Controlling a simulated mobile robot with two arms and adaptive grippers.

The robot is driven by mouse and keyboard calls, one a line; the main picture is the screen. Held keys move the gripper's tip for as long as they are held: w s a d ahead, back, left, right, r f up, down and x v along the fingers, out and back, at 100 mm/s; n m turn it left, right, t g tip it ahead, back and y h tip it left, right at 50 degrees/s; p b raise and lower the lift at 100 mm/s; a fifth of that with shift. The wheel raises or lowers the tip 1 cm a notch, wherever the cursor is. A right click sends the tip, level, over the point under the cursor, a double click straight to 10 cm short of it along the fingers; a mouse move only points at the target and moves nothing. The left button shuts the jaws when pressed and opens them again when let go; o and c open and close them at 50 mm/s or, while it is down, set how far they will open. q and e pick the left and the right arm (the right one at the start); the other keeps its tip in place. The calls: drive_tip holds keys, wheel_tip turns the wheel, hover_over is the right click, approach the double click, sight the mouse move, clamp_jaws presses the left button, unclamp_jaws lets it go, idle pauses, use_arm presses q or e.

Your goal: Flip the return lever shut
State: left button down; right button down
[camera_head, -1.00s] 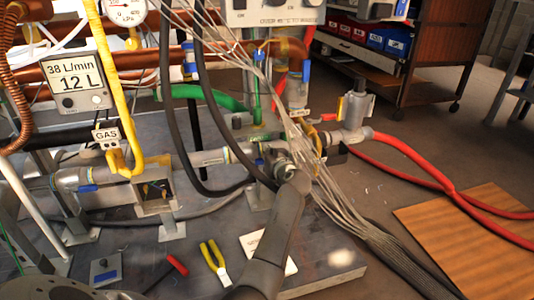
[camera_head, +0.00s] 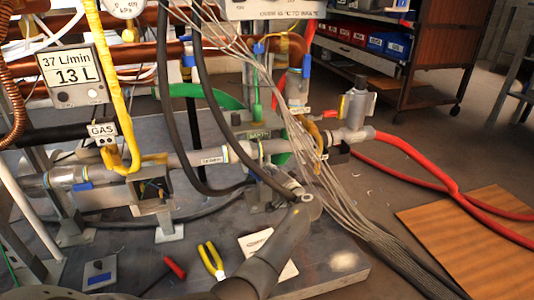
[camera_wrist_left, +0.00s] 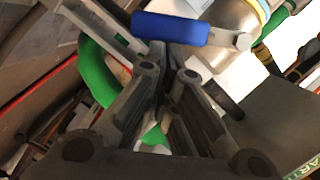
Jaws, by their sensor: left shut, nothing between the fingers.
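A blue-handled lever (camera_wrist_left: 170,28) shows at the top of the left wrist view, on a metal pipe with a yellow band (camera_wrist_left: 268,12). My left gripper (camera_wrist_left: 163,85) is shut and empty, its fingertips just below the blue handle in that picture; I cannot tell whether they touch it. In the head view my left gripper (camera_head: 290,187) is beside the pipe run, behind my wrist and partly hidden by cables. A tag (camera_head: 213,160) hangs on the pipe there, too small to read. My right gripper is not in view.
A bundle of grey cables (camera_head: 335,205) and black hoses (camera_head: 207,110) hang close to my left gripper. A green hose (camera_head: 205,92) and an earth plate (camera_head: 258,135) are behind it. A screwdriver (camera_head: 174,267) and yellow-handled pliers (camera_head: 211,260) lie on the platform.

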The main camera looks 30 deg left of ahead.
use_arm(q)
drive_tip(key=shift+s+a+f+m+y, duration=0.3)
drive_tip(key=shift+s+a+f+m, duration=0.25)
drive_tip(key=shift+m, duration=0.5)
drive_tip(key=shift+s+a+f+m+y, duration=0.2)
drive_tip(key=shift+s+f+m+y, duration=0.15)
drive_tip(key=shift+f+m, duration=0.5)
drive_tip(key=shift+s+a+f+m+y, duration=0.25)
drive_tip(key=shift+s+a+f+m, duration=0.2)
drive_tip(key=shift+m, duration=0.75)
